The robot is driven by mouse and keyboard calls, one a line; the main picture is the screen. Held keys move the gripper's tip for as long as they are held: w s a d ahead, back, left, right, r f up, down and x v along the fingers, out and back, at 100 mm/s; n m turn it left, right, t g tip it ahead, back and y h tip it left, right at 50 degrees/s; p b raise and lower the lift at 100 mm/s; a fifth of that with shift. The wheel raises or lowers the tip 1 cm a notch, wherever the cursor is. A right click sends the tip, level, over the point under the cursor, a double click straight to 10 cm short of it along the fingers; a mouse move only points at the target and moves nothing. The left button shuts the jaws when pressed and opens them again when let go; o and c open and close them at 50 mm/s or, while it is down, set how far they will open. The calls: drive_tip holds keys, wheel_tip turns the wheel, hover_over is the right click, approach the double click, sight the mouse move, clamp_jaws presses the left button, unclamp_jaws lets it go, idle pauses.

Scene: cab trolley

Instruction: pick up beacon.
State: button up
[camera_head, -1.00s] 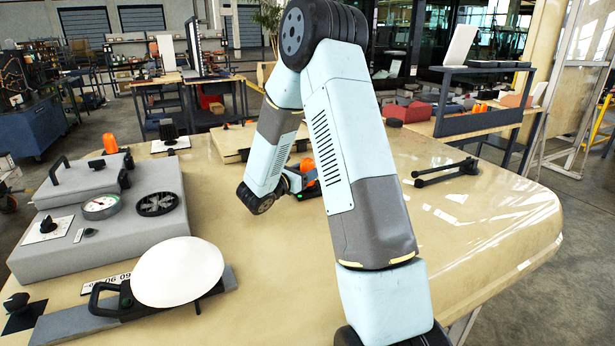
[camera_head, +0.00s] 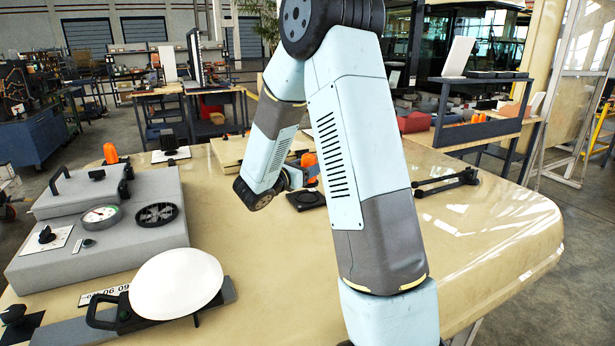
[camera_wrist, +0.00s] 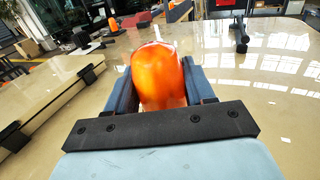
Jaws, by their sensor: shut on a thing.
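The beacon (camera_wrist: 158,80) is an orange dome, upright between the two blue fingers of my gripper (camera_wrist: 159,90) in the wrist view. My gripper is shut on it. In the head view the beacon (camera_head: 310,164) is partly hidden behind my arm, with my gripper (camera_head: 303,176) beside it. A flat black base (camera_head: 306,200) lies on the tan table top (camera_head: 480,235) below the beacon, and the beacon looks raised above it.
A grey panel box (camera_head: 110,240) with dials and a white disc (camera_head: 176,284) are at left. Another orange dome (camera_head: 110,153) stands behind the box. A black forked bracket (camera_head: 447,181) lies at right. The table's right side is mostly clear.

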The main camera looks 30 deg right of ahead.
sight(310, 160)
drive_tip(key=s+r, duration=0.2)
drive_tip(key=r, duration=0.1)
drive_tip(key=shift+s+a, duration=0.15)
drive_tip(key=shift+a, duration=0.2)
drive_tip(key=s+a+r, duration=0.2)
drive_tip(key=s+r, duration=0.2)
drive_tip(key=s, duration=0.4)
drive_tip(key=shift+s+a, duration=0.2)
drive_tip(key=shift+s, duration=0.15)
drive_tip(key=shift+s, duration=0.1)
